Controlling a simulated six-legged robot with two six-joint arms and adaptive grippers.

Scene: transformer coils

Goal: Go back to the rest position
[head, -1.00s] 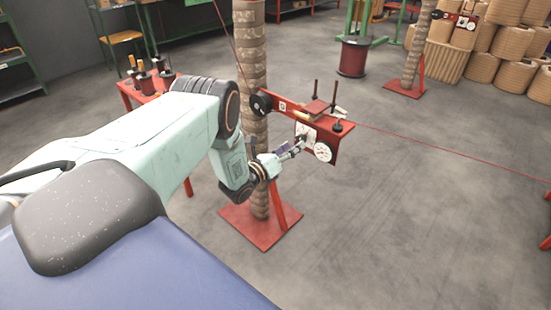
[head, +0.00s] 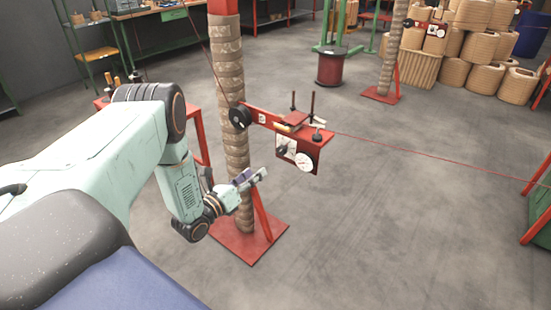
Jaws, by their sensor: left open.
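My left gripper (head: 256,177) is open and empty in the head view. It sits in front of the wrapped post (head: 230,100), left of and a little below the red bracket device (head: 290,130) with its two white dials (head: 304,161). A clear gap separates the gripper from the dials. My left arm comes in from the left, bent down at the elbow. My right gripper does not show.
The post stands on a red base plate (head: 262,243). A thin red wire runs from the device to the right. A green-edged red stand (head: 538,215) is at the right edge. The floor at centre right is clear.

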